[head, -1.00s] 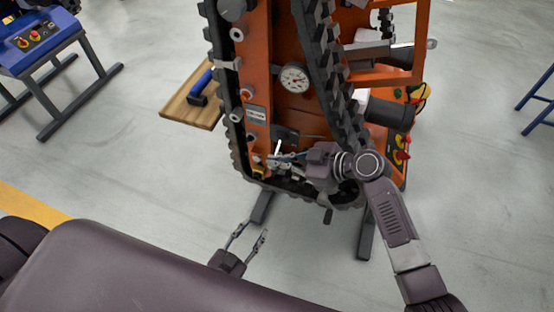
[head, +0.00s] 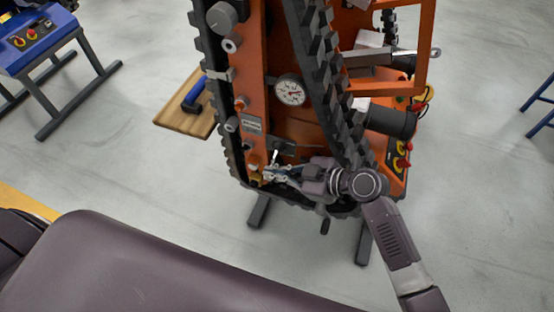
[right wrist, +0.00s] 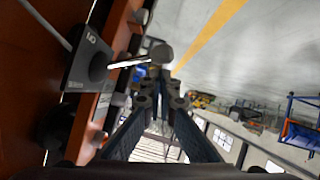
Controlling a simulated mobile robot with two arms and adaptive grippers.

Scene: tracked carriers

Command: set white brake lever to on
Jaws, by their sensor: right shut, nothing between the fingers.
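The white brake lever (head: 275,156) is a short pale rod on a dark plate low on the orange carrier. In the right wrist view the lever (right wrist: 130,63) sticks out sideways from its dark plate (right wrist: 88,62) and ends in a dark round knob. My right gripper (head: 267,174) is just below the lever in the head view. In the right wrist view its fingers (right wrist: 162,82) are together and empty, with the knob just beyond the tips. Whether they touch it I cannot tell. My left gripper is not in view.
The carrier has a black track (head: 322,75) along its front and a round gauge (head: 291,91) above the lever. A blue bench (head: 40,45) is at upper left.

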